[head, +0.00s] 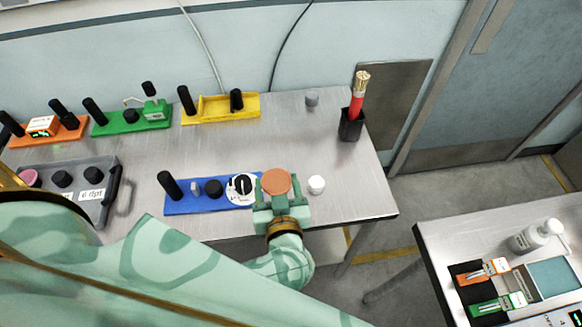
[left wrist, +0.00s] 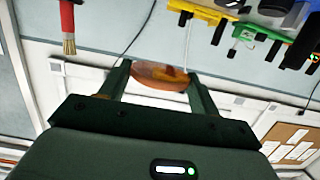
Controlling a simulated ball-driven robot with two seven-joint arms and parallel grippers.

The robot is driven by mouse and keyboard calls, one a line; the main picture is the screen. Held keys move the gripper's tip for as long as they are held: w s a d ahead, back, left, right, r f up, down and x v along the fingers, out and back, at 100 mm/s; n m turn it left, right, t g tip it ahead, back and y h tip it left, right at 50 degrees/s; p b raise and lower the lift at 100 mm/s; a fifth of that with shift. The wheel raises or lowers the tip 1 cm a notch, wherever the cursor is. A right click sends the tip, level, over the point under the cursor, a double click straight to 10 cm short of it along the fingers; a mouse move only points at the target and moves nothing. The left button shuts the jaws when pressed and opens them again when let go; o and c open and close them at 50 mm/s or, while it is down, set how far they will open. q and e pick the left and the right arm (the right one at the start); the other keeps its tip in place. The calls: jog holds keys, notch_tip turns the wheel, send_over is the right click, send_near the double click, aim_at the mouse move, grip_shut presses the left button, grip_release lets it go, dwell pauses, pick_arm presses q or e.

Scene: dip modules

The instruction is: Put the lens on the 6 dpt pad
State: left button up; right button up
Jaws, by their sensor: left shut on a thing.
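An orange-brown disc, seemingly the lens (head: 276,180), is held between the fingers of my left gripper (head: 277,190), which is shut on it over the right end of the blue module. In the left wrist view the lens (left wrist: 158,74) sits between the fingertips (left wrist: 160,78). A grey tray (head: 112,212) at the left of the table holds a pink disc (head: 29,177) and dark round pads. A white label (head: 92,194) by its right pad (head: 93,174) seems to begin with 6; the rest is too small to read. My right gripper is not in view.
The blue module (head: 207,205) has black knobs and a white dial (head: 242,188) close to my gripper. A white cap (head: 316,184) stands just right. Orange, green and yellow modules (head: 222,108) line the back; a black brush cup (head: 350,127) stands back right. The middle is clear.

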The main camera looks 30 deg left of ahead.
pick_arm(q)
jog(key=shift+s+a+r, duration=0.2)
jog(key=shift+s, duration=0.2)
